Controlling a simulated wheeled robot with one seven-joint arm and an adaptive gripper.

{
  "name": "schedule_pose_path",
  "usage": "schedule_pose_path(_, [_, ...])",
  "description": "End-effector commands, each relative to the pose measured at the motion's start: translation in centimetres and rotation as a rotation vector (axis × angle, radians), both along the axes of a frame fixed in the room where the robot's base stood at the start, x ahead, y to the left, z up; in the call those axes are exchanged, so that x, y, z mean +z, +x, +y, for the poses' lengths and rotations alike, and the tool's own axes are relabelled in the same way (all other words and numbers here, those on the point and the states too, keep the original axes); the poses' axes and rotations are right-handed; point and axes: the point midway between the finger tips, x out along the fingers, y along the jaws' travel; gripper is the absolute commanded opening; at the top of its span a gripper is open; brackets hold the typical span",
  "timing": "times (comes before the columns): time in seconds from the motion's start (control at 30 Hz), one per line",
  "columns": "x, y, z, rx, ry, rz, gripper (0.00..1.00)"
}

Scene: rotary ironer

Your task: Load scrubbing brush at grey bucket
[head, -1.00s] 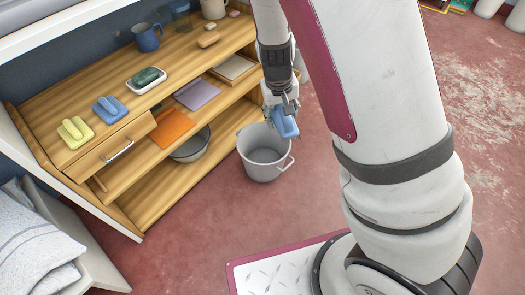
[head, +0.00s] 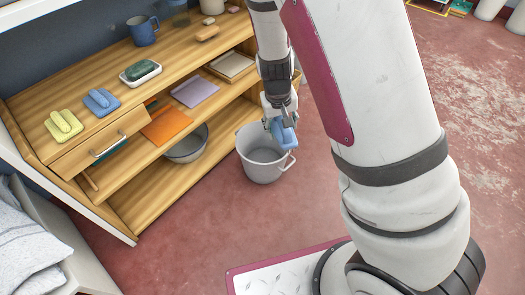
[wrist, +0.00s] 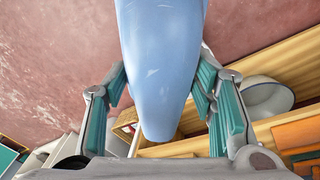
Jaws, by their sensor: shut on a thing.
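My gripper (head: 279,118) is shut on a smooth light-blue thing, which I take for the scrubbing brush (head: 287,136). In the wrist view the brush (wrist: 160,60) sits between the teal finger pads of my gripper (wrist: 160,82) and points toward the camera. Its bristles do not show. The grey bucket (head: 263,163) stands on the red floor beside the shelf unit, its handle hanging at the right. In the head view the brush overlaps the bucket's back right rim. I cannot tell whether it touches the rim. The bucket's contents are not clear.
The wooden shelf unit (head: 130,205) stands left of the bucket. On its top are a yellow handled block (head: 63,125), a blue one (head: 101,102), green soap (head: 141,70) and a blue mug (head: 143,31). A metal bowl (head: 188,148) sits lower. The floor in front is clear.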

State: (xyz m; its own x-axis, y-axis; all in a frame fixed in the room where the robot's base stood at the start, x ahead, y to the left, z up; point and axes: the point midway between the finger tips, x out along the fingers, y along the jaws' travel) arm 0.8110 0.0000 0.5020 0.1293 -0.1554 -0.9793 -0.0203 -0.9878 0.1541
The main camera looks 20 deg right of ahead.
Motion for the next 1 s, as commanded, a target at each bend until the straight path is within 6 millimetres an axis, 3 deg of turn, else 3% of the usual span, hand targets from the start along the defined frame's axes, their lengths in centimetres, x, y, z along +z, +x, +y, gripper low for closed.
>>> schedule_pose_path(1.0, [-7.4,0.0,0.0,-0.001,0.0,0.001,0.29])
